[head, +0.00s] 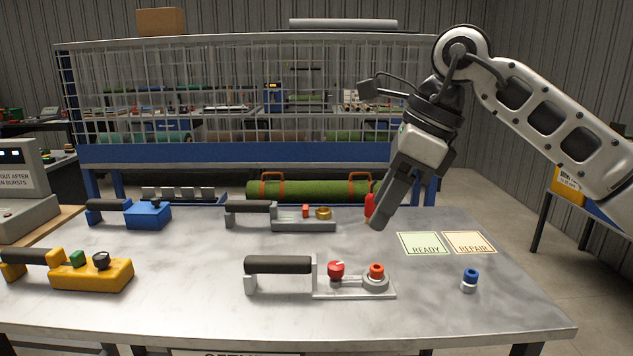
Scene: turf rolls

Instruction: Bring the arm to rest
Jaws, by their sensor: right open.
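My right arm (545,120) comes in from the right and bends down over the back of the grey metal table (200,265). My right gripper (376,216) points down above the table's back part, to the right of the grey tool with a brass-coloured ring. It is open, seen side-on, with no tool visible in it. A small red part (370,205) shows at its fingertips; I cannot tell if it belongs to the gripper. My left gripper is not in view.
On the table are a yellow tool (95,275), a blue tool (148,215), a grey ring tool (305,222), a grey red-knobbed tool (330,286) and a blue-white cap (469,280). READY (423,243) and REPAIR (469,242) cards lie right. A mesh fence (220,90) stands behind.

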